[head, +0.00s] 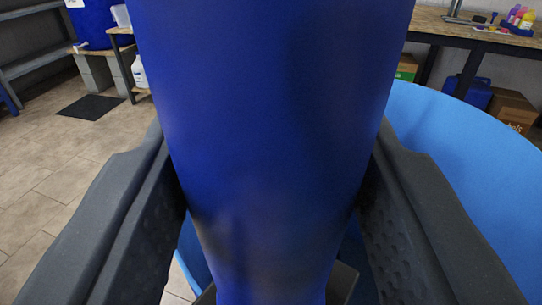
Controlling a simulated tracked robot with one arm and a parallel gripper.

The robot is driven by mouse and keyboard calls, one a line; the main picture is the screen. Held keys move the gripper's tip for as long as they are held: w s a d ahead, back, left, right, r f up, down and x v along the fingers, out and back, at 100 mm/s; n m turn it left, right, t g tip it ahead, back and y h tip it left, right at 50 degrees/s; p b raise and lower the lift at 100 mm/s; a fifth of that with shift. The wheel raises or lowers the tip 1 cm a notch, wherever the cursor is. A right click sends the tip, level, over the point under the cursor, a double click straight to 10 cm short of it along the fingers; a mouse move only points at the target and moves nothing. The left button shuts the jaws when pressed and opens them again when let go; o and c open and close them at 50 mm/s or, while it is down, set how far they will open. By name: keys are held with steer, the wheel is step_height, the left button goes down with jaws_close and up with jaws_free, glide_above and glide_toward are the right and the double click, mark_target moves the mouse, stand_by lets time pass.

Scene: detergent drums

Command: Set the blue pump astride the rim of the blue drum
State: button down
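The blue pump (275,110) fills the middle of the head view, very close, as a smooth dark-blue body that narrows downward. My gripper (272,185) has its two dark grey fingers pressed on the pump's left and right sides. The blue drum (465,165) appears as a large light-blue curved surface behind and to the right, with its curved edge running down to the right. A bit of light blue also shows low between the left finger and the pump. The pump hides the middle of the drum, and I cannot tell whether they touch.
A workbench (470,38) with coloured bottles (520,17) stands back right, with a cardboard box (511,108) and a blue container (468,91) below. At back left are a dark-blue drum (92,22), a white jug (139,72) and a black mat (91,107). Tiled floor is free at left.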

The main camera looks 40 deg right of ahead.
steer(key=shift+f+b, duration=1.25)
steer(key=shift+f, duration=2.15)
steer(key=c, duration=0.7)
jaws_free()
steer(key=shift+c, duration=0.2)
steer(key=shift+f, duration=0.1)
steer(key=v, duration=1.3)
steer(key=shift+s+a, duration=0.25)
steer(key=shift+s, duration=0.05)
